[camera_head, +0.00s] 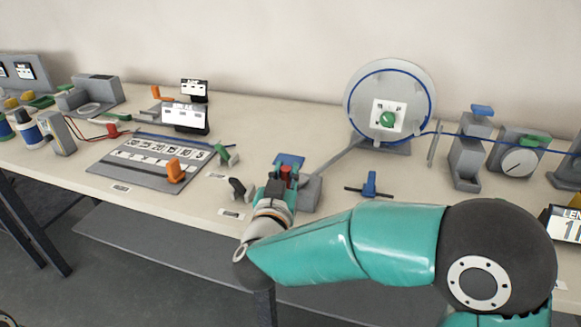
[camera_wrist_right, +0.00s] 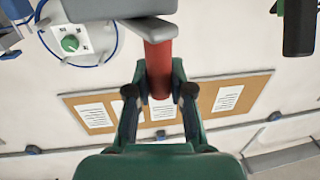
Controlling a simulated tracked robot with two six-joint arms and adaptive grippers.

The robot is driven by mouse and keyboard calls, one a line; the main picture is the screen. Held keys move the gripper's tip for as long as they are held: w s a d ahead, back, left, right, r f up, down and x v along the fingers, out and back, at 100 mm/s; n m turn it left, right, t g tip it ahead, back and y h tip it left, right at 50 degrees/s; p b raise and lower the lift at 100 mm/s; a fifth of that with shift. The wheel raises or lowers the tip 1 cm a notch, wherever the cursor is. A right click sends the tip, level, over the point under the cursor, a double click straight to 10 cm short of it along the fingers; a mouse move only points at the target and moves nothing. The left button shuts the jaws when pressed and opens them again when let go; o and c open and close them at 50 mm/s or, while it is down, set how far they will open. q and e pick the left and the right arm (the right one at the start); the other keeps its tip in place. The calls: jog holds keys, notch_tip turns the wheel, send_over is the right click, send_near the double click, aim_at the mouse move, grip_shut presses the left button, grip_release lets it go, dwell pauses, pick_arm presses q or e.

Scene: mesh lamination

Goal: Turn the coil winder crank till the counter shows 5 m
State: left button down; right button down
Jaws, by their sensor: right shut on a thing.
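The coil winder is a round grey disc (camera_head: 428,118) with a blue cable around it, at the back right of the table. A green knob (camera_head: 388,119) sits on its white dial plate; part of the winder also shows at the upper left of the right wrist view (camera_wrist_right: 70,43). A red crank handle (camera_head: 287,170) stands in front of it. My right gripper (camera_head: 278,184) is shut on this handle. In the right wrist view the red handle (camera_wrist_right: 158,65) lies between its fingers. The counter (camera_head: 567,228) is cut off at the right edge, showing "LEN" and a digit like 1. My left gripper is out of view.
A grey board with numbered labels (camera_head: 130,174) and an orange clip (camera_head: 175,172) lies left. A blue-handled clamp (camera_head: 370,184), a blue-topped stand (camera_head: 467,160) and a round gauge (camera_head: 518,162) are at right. My right arm covers the front edge.

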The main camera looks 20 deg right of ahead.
jog(key=shift+w+a+m+g+h+p, duration=0.1)
jog(key=shift+w+m+g+h+p, duration=0.2)
jog(key=shift+m+g+h+p, duration=0.55)
jog(key=shift+w+a+m+g+h+p, duration=0.15)
jog(key=shift+w+m+g+h+p, duration=0.2)
jog(key=shift+m+g+h, duration=0.45)
jog(key=shift+w+a+m+g+h+p, duration=0.1)
jog(key=shift+w+m+g+h+p, duration=0.3)
jog(key=shift+h, duration=0.75)
jog(key=c, duration=1)
grip_release()
jog(key=shift+s, duration=0.1)
jog(key=shift+v, duration=3.7)
